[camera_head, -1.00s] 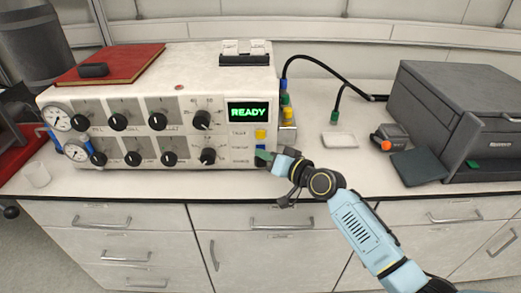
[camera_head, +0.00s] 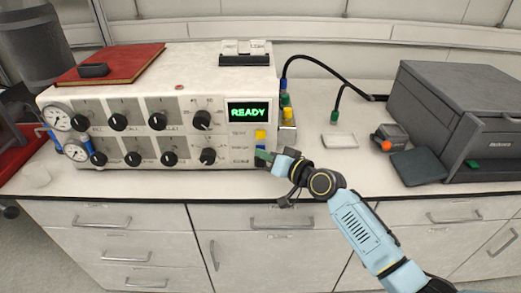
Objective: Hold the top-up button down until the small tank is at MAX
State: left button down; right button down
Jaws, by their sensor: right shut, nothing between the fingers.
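The white control unit (camera_head: 215,80) stands on the bench, with a small screen (camera_head: 249,112) that reads READY in green. Below the screen is a column of buttons: a yellow one (camera_head: 260,134), a blue one (camera_head: 261,147) and a green patch at the lowest spot. The labels beside them are too small to read. My right gripper (camera_head: 267,158) is shut with nothing in it, its tip at the lowest spot of the column and partly hiding it. I cannot tell whether it presses a button. I cannot make out a small tank or a MAX mark. My left gripper is not in view.
Dials and black knobs cover the unit's front. A red book (camera_head: 112,65) lies on top. Coloured connectors (camera_head: 286,100) and black cables are on its right side. A grey box (camera_head: 450,115), a small white dish (camera_head: 340,141) and an orange-and-grey device (camera_head: 390,137) stand further right.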

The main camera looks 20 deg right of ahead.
jog(key=shift+s+a+p, duration=0.15)
jog(key=shift+s+p, duration=0.35)
jog(key=shift+s, duration=0.2)
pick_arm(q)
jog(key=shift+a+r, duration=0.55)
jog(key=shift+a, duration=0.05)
pick_arm(e)
jog(key=shift+s+a, duration=0.1)
